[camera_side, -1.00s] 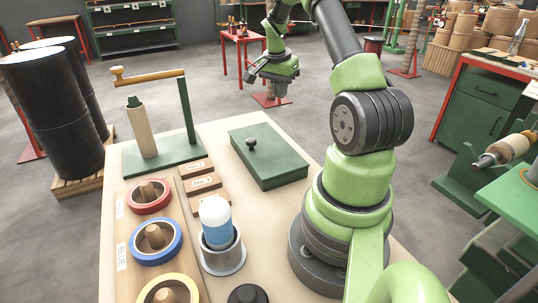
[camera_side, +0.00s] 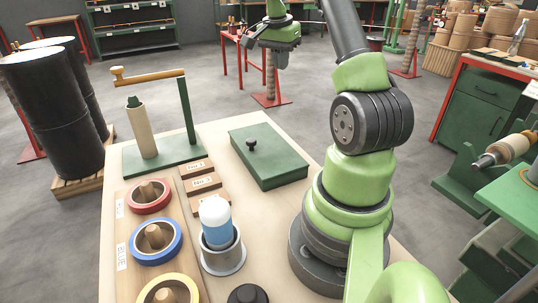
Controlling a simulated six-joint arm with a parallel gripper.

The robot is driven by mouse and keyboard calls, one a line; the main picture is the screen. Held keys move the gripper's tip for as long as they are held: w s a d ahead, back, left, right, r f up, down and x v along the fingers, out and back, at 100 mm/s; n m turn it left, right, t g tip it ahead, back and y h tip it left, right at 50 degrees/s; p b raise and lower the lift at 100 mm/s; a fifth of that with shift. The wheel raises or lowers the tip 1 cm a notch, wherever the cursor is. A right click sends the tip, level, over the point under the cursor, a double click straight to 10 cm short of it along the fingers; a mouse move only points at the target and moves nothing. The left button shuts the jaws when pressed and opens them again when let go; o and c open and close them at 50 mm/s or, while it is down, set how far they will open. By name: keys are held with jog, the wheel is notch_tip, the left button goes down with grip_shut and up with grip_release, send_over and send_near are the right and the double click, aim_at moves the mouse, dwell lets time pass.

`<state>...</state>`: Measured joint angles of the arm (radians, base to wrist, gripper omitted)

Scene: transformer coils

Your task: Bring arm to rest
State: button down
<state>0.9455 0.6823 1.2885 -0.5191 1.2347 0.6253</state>
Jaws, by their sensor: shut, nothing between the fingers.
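My gripper (camera_side: 281,64) is raised high above the far side of the work table (camera_side: 236,134), at the top of the side view. It points down, is shut and holds nothing. It is small in the picture, and no table object touches it. A green lidded box (camera_side: 268,158) with a black knob lies flat on the table below and nearer than the gripper.
Red (camera_side: 148,197), blue (camera_side: 155,242) and yellow (camera_side: 168,290) rings sit on pegs at the left. A blue-and-white bottle (camera_side: 215,222) stands in a metal cup (camera_side: 222,259). A green stand (camera_side: 190,112) with a wooden arm rises behind. Black drums (camera_side: 50,110) stand left.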

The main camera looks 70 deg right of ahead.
jog(key=shift+r, duration=0.1)
dwell(0.3)
jog(key=w+a+r+n+t, duration=0.2)
jog(key=a+r+n, duration=0.25)
jog(key=a, duration=0.45)
jog(key=w+a+r+n+t, duration=0.25)
jog(key=a+r, duration=0.25)
jog(key=a, duration=0.4)
jog(key=s+a+n+t+y, duration=0.1)
jog(key=s+a+n+y, duration=0.1)
jog(key=s+a+n, duration=0.3)
jog(key=s+a+n+t+y, duration=0.2)
jog(key=s+a+n, duration=0.3)
jog(key=a, duration=0.8)
jog(key=shift+s+a, duration=0.3)
jog(key=shift+s, duration=0.4)
